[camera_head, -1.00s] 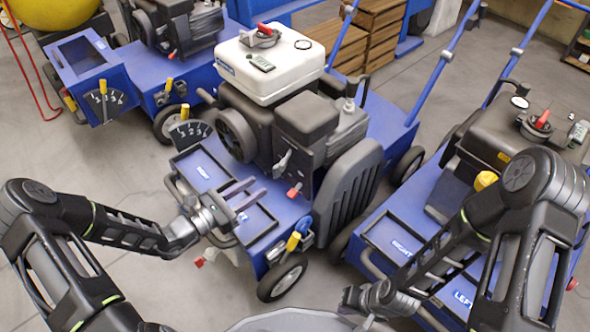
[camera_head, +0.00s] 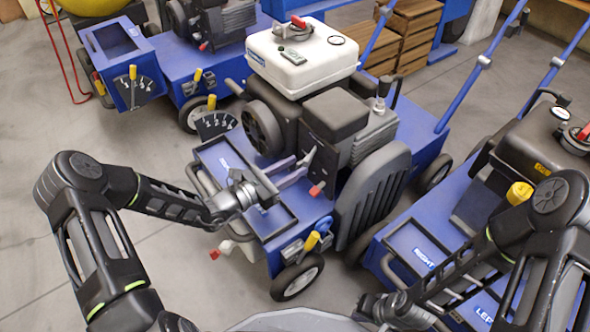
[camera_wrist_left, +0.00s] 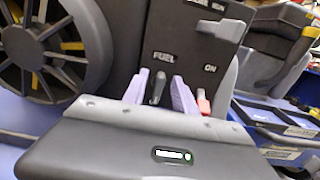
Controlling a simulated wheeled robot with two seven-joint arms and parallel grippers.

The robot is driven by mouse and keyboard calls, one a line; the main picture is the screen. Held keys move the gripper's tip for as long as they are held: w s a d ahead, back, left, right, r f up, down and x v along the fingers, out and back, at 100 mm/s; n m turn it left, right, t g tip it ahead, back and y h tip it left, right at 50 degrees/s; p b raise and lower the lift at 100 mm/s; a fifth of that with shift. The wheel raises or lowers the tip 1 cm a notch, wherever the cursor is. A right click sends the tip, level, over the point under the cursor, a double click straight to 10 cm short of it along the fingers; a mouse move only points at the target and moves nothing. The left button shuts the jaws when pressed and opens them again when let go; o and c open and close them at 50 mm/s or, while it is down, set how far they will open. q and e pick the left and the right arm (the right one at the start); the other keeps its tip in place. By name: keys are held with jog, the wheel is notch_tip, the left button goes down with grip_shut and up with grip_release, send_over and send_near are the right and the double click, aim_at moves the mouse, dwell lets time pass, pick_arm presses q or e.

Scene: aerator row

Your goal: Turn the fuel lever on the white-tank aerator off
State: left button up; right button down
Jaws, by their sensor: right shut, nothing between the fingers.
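The white-tank aerator stands mid-frame in the head view, with its white tank (camera_head: 302,58) on top. Its dark panel in the left wrist view reads FUEL, with ON to the right. The fuel lever (camera_wrist_left: 157,86) is a short dark grey handle below the FUEL label, its tip pointing up. My left gripper (camera_head: 296,172) is open at the panel. In the left wrist view its two pale purple fingers (camera_wrist_left: 162,92) stand on either side of the lever; I cannot tell whether they touch it. My right gripper (camera_head: 372,308) is low in the head view, apart from this aerator.
A red-tipped part (camera_head: 317,189) sits just right of the left fingers, also in the left wrist view (camera_wrist_left: 203,101). A yellow-handled valve (camera_head: 312,241) is below. A second aerator with a dark tank (camera_head: 548,140) stands at right, another behind at left. Floor is open at left.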

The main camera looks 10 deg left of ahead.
pick_arm(q)
jog(key=shift+w+d, duration=0.3)
jog(key=shift+w, duration=0.05)
jog(key=shift+c, duration=0.4)
grip_shut()
